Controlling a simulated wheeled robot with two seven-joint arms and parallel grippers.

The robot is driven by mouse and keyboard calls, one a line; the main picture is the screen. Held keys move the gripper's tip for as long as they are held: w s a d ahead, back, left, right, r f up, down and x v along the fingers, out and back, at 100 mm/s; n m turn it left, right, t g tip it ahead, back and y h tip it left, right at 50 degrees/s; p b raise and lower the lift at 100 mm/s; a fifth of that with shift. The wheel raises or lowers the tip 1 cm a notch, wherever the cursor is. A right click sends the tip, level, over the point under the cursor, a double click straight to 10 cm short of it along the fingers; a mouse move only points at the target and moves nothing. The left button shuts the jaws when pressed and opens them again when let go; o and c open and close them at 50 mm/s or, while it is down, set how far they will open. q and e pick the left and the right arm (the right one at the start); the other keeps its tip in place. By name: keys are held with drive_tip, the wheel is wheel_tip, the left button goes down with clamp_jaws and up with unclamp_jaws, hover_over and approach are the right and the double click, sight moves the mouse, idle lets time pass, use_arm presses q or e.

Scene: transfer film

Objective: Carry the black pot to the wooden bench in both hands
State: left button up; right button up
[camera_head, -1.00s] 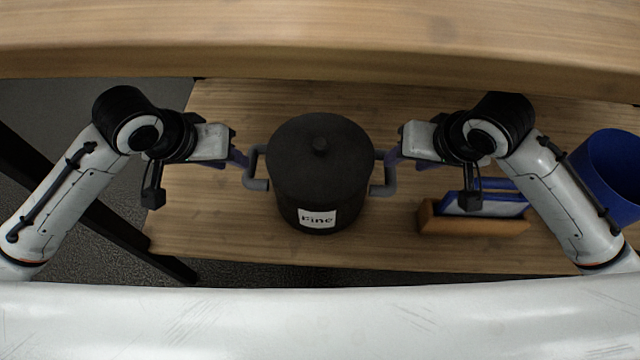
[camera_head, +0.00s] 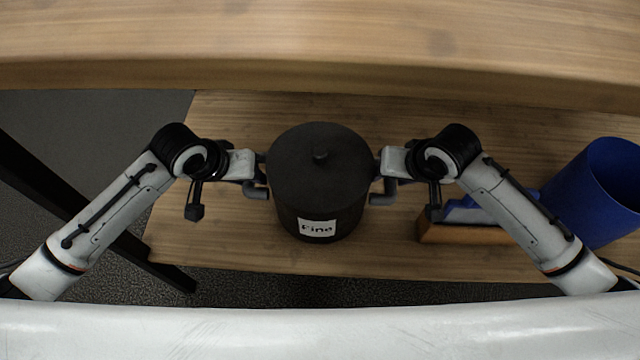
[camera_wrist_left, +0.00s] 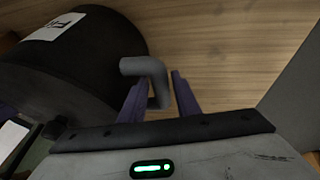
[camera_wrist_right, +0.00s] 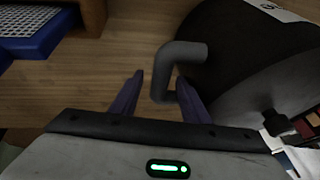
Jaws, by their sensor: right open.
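The black pot (camera_head: 318,170), lidded and labelled "Fine", stands upright on a lower wooden surface (camera_head: 230,245). A grey side handle sticks out on each side. My left gripper (camera_head: 258,168) is open at the left handle; in the left wrist view the handle (camera_wrist_left: 153,72) stands between its purple fingers (camera_wrist_left: 158,98). My right gripper (camera_head: 383,168) is open at the right handle; in the right wrist view the handle (camera_wrist_right: 175,60) lies between its fingers (camera_wrist_right: 160,95), near the pot-side one. The pot also shows in both wrist views. I cannot tell which wooden surface is the bench.
A higher wooden surface (camera_head: 320,40) crosses the top of the head view, beyond the pot. A blue bin (camera_head: 590,200) and a wooden holder with blue items (camera_head: 455,233) stand to the right, near my right arm. A dark metal leg (camera_head: 90,225) is at left.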

use_arm(q)
drive_tip(key=shift+w+d+f, duration=0.1)
drive_tip(key=shift+w+f, duration=0.1)
drive_tip(key=shift+f, duration=0.2)
use_arm(e)
drive_tip(key=shift+w+a+f, duration=0.1)
drive_tip(key=shift+w+f, duration=0.1)
drive_tip(key=shift+f, duration=0.25)
use_arm(q)
drive_tip(key=c, duration=0.7)
use_arm(e)
drive_tip(key=c, duration=0.7)
use_arm(q)
clamp_jaws()
use_arm(e)
clamp_jaws()
use_arm(q)
drive_tip(key=shift+w+r, duration=0.15)
drive_tip(key=shift+r, duration=0.25)
use_arm(e)
drive_tip(key=shift+w+r, duration=0.15)
drive_tip(key=shift+r, duration=0.25)
